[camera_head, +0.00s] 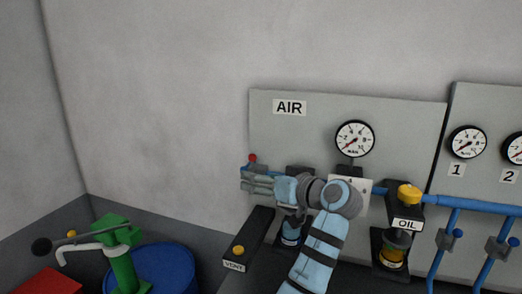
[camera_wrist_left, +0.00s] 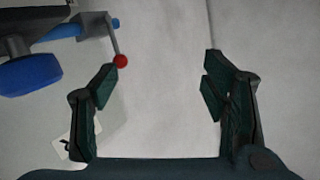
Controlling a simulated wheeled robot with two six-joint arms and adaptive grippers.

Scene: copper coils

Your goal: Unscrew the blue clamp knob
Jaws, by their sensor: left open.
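My left gripper (camera_head: 254,181) is open in front of the AIR panel, at its left edge. In the left wrist view its two fingers (camera_wrist_left: 160,78) stand wide apart with only pale wall between them. A red ball-ended lever (camera_wrist_left: 121,61) on a blue pipe stub is close to one fingertip; its red ball also shows in the head view (camera_head: 252,158). A rounded blue part (camera_wrist_left: 30,75) below a black body lies outside the fingers. I cannot tell whether it is the blue clamp knob. My arm hides part of the AIR unit. My right gripper is not in view.
A pressure gauge (camera_head: 355,139) and an oil unit (camera_head: 396,250) with a yellow cap are right of my arm. A black VENT box (camera_head: 248,239) is below my gripper. A blue drum (camera_head: 165,268) and green pump (camera_head: 122,262) stand lower left. Upper left wall is clear.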

